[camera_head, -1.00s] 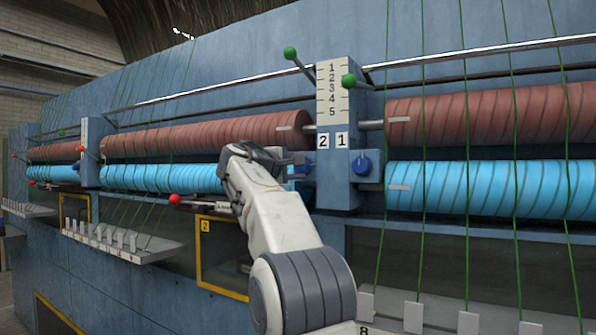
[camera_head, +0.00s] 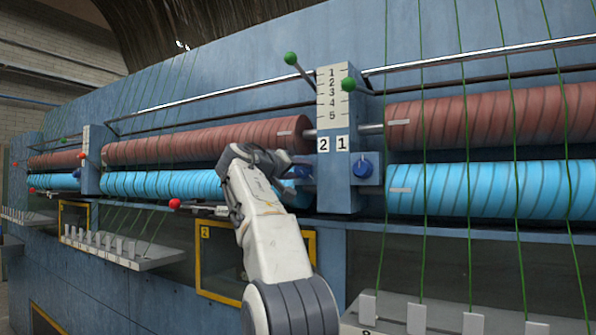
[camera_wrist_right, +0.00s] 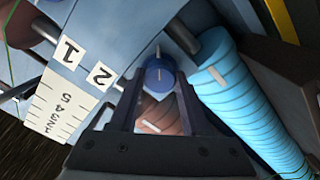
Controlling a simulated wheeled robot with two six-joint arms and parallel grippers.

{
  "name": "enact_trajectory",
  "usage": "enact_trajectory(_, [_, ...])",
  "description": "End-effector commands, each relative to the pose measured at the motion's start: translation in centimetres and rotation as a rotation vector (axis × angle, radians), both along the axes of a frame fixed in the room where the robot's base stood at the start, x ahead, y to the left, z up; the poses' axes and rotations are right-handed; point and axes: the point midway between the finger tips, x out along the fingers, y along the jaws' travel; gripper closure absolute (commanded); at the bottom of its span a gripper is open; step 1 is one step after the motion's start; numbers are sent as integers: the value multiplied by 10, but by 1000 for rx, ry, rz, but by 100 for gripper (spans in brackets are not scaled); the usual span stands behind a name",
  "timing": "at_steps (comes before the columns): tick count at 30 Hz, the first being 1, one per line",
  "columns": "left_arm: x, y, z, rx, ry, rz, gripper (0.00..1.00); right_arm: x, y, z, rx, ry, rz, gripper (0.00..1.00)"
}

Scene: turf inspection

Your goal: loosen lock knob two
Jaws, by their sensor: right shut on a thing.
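Lock knob two (camera_wrist_right: 159,75) is a round blue knob with a pale mark on its face. In the right wrist view it sits between the fingertips of my right gripper (camera_wrist_right: 160,88), which is shut on it. In the head view my right gripper (camera_head: 288,172) reaches the left side of the blue post (camera_head: 338,190), beside the "2" label (camera_head: 324,145), and mostly hides that knob. The other blue knob (camera_head: 363,168) is in plain view right of the post, below the "1" label (camera_head: 342,144). My left gripper is not in view.
Red rollers (camera_head: 480,118) run above light blue rollers (camera_head: 480,188) on both sides of the post. Green-tipped levers (camera_head: 291,59) stand near the numbered scale (camera_head: 332,90). A red-tipped lever (camera_head: 175,203) sticks out left of my arm. Green strands hang in front.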

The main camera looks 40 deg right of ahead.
Motion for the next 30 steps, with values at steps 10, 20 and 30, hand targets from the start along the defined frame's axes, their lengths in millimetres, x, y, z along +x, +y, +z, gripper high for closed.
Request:
enact_trajectory(10, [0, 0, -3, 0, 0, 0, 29, -1, 1, 7, 74, -218, 5, 100])
enact_trajectory(20, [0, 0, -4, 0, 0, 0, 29, -1, 1, 7, 107, -299, 6, 100])
enact_trajectory(30, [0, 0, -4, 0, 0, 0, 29, -1, 1, 8, 110, -306, 6, 100])
